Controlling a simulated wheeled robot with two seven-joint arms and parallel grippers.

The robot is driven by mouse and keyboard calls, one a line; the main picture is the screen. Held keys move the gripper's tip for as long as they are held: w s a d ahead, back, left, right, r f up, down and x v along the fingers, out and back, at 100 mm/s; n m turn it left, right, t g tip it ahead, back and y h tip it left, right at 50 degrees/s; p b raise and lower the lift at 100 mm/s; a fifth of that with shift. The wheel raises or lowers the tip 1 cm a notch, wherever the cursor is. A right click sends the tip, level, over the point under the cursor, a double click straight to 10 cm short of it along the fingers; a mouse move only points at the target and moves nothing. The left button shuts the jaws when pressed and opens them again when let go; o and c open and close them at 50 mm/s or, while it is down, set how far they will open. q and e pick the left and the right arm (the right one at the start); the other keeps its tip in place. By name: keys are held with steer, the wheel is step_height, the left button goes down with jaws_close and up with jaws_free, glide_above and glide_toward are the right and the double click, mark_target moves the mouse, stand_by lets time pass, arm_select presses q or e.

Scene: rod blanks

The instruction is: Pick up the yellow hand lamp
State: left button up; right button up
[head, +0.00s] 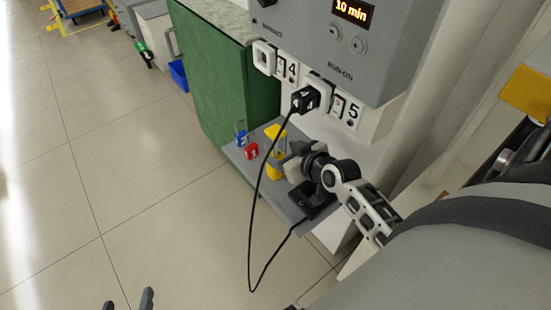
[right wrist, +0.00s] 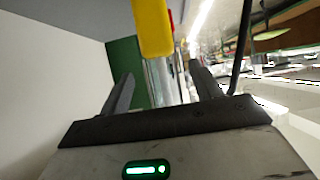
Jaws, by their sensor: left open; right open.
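The yellow hand lamp (head: 273,172) stands on a small grey shelf (head: 240,165), with a yellow top, a yellow lower part and a paler middle. My right gripper (head: 285,152) is open beside it, at the height of the lamp's middle, and hides part of it. In the right wrist view a yellow part of the lamp (right wrist: 152,28) shows beyond the open fingers (right wrist: 165,90), with a clear, shiny section between them. I cannot tell whether the fingers touch it. My left gripper (head: 128,302) is open and empty over the floor at the bottom edge.
A blue padlock (head: 240,138) and a red padlock (head: 251,151) are on the shelf left of the lamp. A black cable (head: 251,250) loops from a plug (head: 305,99) to a black base (head: 316,203). A grey control box (head: 340,50) overhangs.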

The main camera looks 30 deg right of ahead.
mark_target(281, 152)
steer(key=x, duration=0.4)
steer(key=shift+a, duration=0.15)
steer(key=c, duration=1.3)
steer(key=shift+o, duration=0.2)
